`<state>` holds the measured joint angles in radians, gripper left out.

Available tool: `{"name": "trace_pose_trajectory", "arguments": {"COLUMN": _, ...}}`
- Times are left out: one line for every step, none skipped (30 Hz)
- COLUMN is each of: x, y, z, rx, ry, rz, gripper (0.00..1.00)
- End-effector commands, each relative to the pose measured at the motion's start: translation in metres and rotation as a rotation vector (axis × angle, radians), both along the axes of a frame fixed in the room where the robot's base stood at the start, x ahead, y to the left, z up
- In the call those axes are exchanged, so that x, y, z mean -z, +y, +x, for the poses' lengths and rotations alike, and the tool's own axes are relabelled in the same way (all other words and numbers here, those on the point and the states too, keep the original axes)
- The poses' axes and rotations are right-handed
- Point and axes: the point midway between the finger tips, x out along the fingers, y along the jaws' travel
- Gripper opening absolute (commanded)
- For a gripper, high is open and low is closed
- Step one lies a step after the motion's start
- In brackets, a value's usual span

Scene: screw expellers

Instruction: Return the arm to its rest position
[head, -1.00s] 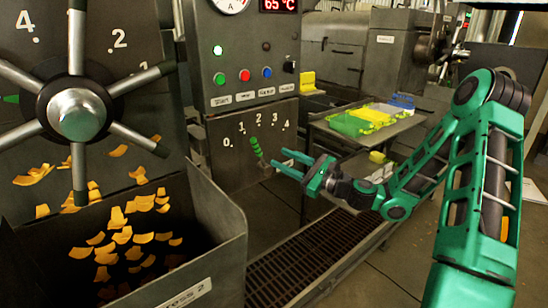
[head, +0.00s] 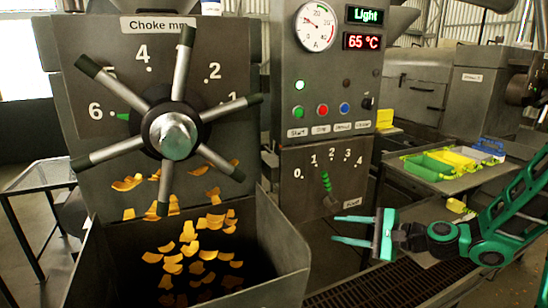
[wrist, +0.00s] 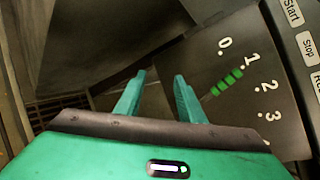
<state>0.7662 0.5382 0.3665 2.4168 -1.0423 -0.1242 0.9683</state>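My green gripper (head: 352,230) is at the right of the head view, pointing left, in front of the panel with the 0 to 4 scale. Its two fingers are apart with nothing between them. In the wrist view the gripper (wrist: 160,95) also shows both fingers spread and empty. The green-gripped lever (head: 326,182) on the scale stands near 1 and 2, apart from the fingers; its green grip (wrist: 227,82) also shows in the wrist view, right of the fingers. My arm reaches in from the right edge.
A spoked handwheel (head: 172,134) with a choke scale and a bin (head: 285,245) of orange flakes stand at left. A control panel (head: 325,100) has buttons, a gauge and displays reading "Light" and "65 °C". A tray table (head: 470,180) is behind my arm. A floor grate lies below.

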Motion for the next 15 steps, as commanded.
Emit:
{"name": "trace_pose_trajectory", "arguments": {"x": 0.007, "y": 0.001, "z": -0.011, "rx": -0.048, "ry": -0.009, "rz": -0.106, "gripper": 0.36}}
{"name": "trace_pose_trajectory", "arguments": {"x": 0.013, "y": 0.0, "z": -0.019, "rx": -0.08, "ry": -0.01, "rz": -0.168, "gripper": 0.36}}
{"name": "trace_pose_trajectory", "arguments": {"x": 0.021, "y": -0.002, "z": -0.029, "rx": -0.118, "ry": -0.011, "rz": -0.249, "gripper": 0.36}}
{"name": "trace_pose_trajectory", "arguments": {"x": 0.026, "y": -0.005, "z": -0.036, "rx": -0.148, "ry": -0.011, "rz": -0.308, "gripper": 0.36}}
{"name": "trace_pose_trajectory", "arguments": {"x": 0.03, "y": -0.009, "z": -0.044, "rx": -0.177, "ry": -0.01, "rz": -0.366, "gripper": 0.36}}
{"name": "trace_pose_trajectory", "arguments": {"x": 0.036, "y": -0.016, "z": -0.054, "rx": -0.214, "ry": -0.006, "rz": -0.443, "gripper": 0.36}}
{"name": "trace_pose_trajectory", "arguments": {"x": 0.039, "y": -0.021, "z": -0.062, "rx": -0.242, "ry": -0.004, "rz": -0.497, "gripper": 0.36}}
{"name": "trace_pose_trajectory", "arguments": {"x": 0.041, "y": -0.027, "z": -0.069, "rx": -0.267, "ry": 0.001, "rz": -0.549, "gripper": 0.36}}
{"name": "trace_pose_trajectory", "arguments": {"x": 0.044, "y": -0.035, "z": -0.079, "rx": -0.302, "ry": 0.006, "rz": -0.618, "gripper": 0.36}}
{"name": "trace_pose_trajectory", "arguments": {"x": 0.045, "y": -0.042, "z": -0.087, "rx": -0.326, "ry": 0.013, "rz": -0.667, "gripper": 0.36}}
{"name": "trace_pose_trajectory", "arguments": {"x": 0.046, "y": -0.049, "z": -0.095, "rx": -0.351, "ry": 0.019, "rz": -0.715, "gripper": 0.36}}
{"name": "trace_pose_trajectory", "arguments": {"x": 0.046, "y": -0.059, "z": -0.106, "rx": -0.381, "ry": 0.029, "rz": -0.775, "gripper": 0.36}}
{"name": "trace_pose_trajectory", "arguments": {"x": 0.045, "y": -0.066, "z": -0.114, "rx": -0.404, "ry": 0.037, "rz": -0.819, "gripper": 0.36}}
{"name": "trace_pose_trajectory", "arguments": {"x": 0.044, "y": -0.074, "z": -0.122, "rx": -0.426, "ry": 0.046, "rz": -0.861, "gripper": 0.36}}
{"name": "trace_pose_trajectory", "arguments": {"x": 0.042, "y": -0.085, "z": -0.134, "rx": -0.454, "ry": 0.06, "rz": -0.915, "gripper": 0.36}}
